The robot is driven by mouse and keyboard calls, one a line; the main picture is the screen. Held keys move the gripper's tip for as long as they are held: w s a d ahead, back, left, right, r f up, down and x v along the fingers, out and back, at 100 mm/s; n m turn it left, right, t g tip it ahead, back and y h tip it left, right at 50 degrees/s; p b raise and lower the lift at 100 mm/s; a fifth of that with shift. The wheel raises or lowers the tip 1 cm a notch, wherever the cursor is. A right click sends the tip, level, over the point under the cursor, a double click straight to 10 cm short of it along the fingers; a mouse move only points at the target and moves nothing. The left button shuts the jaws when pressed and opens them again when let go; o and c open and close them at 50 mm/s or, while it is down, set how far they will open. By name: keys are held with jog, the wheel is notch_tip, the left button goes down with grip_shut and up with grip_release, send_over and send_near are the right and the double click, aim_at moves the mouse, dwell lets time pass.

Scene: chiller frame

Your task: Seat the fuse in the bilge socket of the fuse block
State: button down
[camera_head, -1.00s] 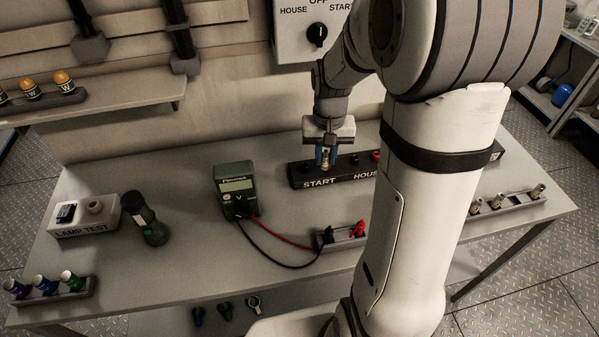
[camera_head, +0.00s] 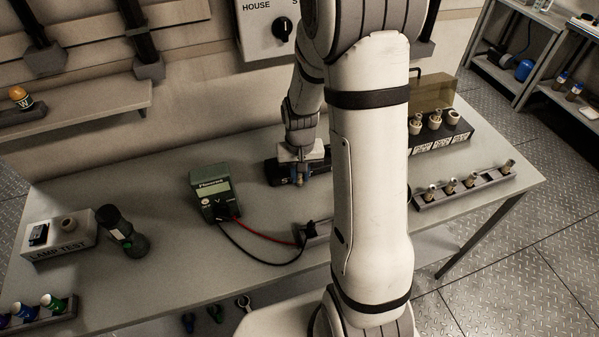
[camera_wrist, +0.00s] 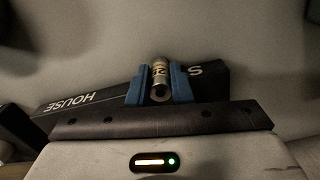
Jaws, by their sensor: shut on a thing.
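My gripper (camera_wrist: 160,85) is shut on the fuse (camera_wrist: 160,78), a small metal cylinder with a pale band and dark marking, held between blue fingertips. In the head view my gripper (camera_head: 300,178) is over the black block labelled START and HOUSE, which also shows behind the fuse in the wrist view (camera_wrist: 75,101). The gap below the fuse cannot be judged. The fuse block (camera_head: 446,140) seems to be the black block at the table's back right, with several pale round holders and a raised amber cover (camera_head: 430,91). Its labels are too small to read; my arm hides its left part.
A rack (camera_head: 463,189) with several fuse-like cylinders stands in front of the fuse block. A green multimeter (camera_head: 212,192) with red and black leads sits left of my gripper. The lamp test box (camera_head: 60,240) and a dark torch (camera_head: 122,232) stand at left.

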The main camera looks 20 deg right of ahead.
jog(key=shift+f, duration=0.2)
jog(key=c, duration=1.6)
grip_release()
jog(key=shift+r, duration=0.2)
